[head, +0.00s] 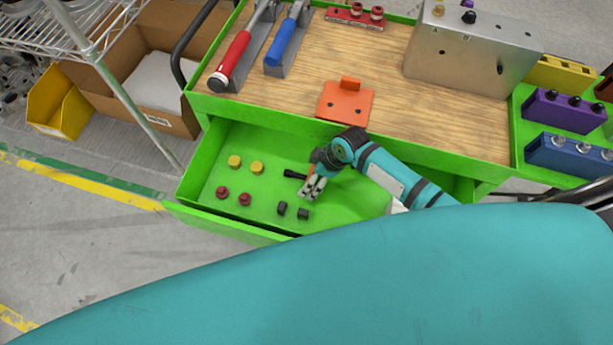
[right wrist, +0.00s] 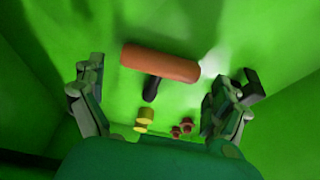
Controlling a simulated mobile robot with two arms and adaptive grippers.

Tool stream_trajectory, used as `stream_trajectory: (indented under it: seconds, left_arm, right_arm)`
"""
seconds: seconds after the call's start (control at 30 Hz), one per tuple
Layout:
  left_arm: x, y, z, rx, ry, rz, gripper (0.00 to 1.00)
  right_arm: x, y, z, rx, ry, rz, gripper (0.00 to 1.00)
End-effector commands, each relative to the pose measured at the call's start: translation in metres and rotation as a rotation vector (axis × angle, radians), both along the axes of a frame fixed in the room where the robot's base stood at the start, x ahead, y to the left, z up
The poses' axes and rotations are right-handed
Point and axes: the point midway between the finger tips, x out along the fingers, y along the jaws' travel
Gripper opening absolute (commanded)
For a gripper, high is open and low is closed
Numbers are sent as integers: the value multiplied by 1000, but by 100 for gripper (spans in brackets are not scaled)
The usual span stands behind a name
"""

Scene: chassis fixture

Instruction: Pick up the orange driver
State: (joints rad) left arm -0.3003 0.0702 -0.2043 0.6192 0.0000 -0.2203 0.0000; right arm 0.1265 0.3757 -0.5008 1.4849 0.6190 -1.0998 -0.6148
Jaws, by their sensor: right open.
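The orange driver (right wrist: 160,63) lies in the open green drawer, with its thick orange handle and short dark shaft showing in the right wrist view. In the head view its dark shaft (head: 295,174) sticks out to the left, and my right gripper hides most of the handle. My right gripper (head: 313,187) is low inside the drawer, above the driver. In the right wrist view its two fingers (right wrist: 168,74) stand wide apart with the handle between and beyond them, apparently untouched. My left gripper is not in view.
The drawer (head: 338,205) also holds yellow caps (head: 234,161), red knobs (head: 222,192) and black blocks (head: 303,214). Its green walls surround the gripper. The wooden worktop (head: 290,95) above carries an orange bracket (head: 345,102), red and blue-handled tools and a metal box (head: 470,50).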

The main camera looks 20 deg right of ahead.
Motion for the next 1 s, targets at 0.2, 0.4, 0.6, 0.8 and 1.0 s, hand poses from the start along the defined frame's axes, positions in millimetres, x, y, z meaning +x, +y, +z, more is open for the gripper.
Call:
stream_trajectory:
  seconds: [0.2, 0.4, 0.6, 0.8, 1.0]
  left_arm:
    - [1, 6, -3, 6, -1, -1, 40]
    - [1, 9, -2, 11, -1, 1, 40]
    - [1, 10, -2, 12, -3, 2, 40]
    - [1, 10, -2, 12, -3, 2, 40]
    - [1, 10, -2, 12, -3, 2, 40]
  right_arm:
    - [5, 6, -17, 0, -2, -1, 100]
    - [5, 6, -17, -1, -3, 0, 100]
    - [5, 6, -17, 0, -2, 0, 74]
    - [5, 5, -17, 0, -4, 0, 50]
    - [5, 5, -17, 0, -4, 0, 50]
